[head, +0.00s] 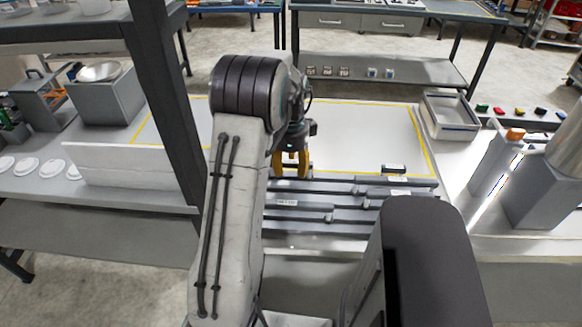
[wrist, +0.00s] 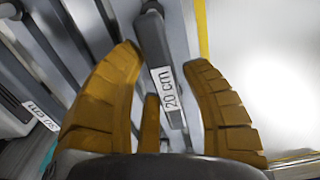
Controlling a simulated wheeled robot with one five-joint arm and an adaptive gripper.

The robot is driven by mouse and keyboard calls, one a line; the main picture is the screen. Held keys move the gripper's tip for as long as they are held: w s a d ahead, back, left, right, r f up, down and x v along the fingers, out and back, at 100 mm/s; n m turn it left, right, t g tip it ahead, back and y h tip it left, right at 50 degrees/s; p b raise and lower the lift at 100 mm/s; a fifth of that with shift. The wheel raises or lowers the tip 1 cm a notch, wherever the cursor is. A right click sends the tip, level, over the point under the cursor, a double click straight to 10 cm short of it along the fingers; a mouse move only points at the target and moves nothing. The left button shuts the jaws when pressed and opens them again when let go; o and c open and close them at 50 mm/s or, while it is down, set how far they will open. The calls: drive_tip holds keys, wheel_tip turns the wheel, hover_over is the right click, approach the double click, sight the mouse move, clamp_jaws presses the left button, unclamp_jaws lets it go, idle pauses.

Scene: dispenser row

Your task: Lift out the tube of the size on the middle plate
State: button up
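A row of long dark grey dispenser channels (head: 350,216) lies along the front of the white bench, with small white labels too small to read in the head view. My gripper (head: 290,166) is over the far left part of the row, its yellow fingers pointing down. In the wrist view my gripper (wrist: 165,60) is open, with a finger on each side of a dark grey bar (wrist: 153,45) bearing a "20 cm" plate (wrist: 168,87). Gaps show between the bar and both fingers. Another plate (wrist: 40,116) at left is not clearly legible. I cannot tell which plate is the middle one.
A grey-white tray (head: 450,128) stands at the right back. Grey blocks (head: 540,195) and a cylinder stand at the right. A dark post (head: 165,110) rises left of my arm. The white area behind the row, edged by yellow tape, is clear.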

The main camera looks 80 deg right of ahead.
drive_tip(key=c, duration=0.7)
drive_tip(key=shift+r, duration=0.45)
wheel_tip(320, 180, up, 4)
drive_tip(key=shift+f, duration=0.1)
drive_tip(key=w+d+r, duration=0.1)
drive_tip(key=d, duration=0.1)
drive_tip(key=w+d+r+p, duration=0.1)
drive_tip(key=w+d+r, duration=0.1)
drive_tip(key=d, duration=0.1)
drive_tip(key=w+d+r+p, duration=0.1)
drive_tip(key=w+d+r, duration=0.1)
drive_tip(key=shift+w+d+r, duration=0.1)
drive_tip(key=shift+d+r, duration=0.1)
drive_tip(key=shift+d, duration=0.15)
drive_tip(key=shift+c, duration=0.2)
drive_tip(key=shift+w+d+r+p, duration=0.65)
drive_tip(key=shift+d, duration=0.25)
drive_tip(key=shift+d+p, duration=0.1)
drive_tip(key=shift+p, duration=0.25)
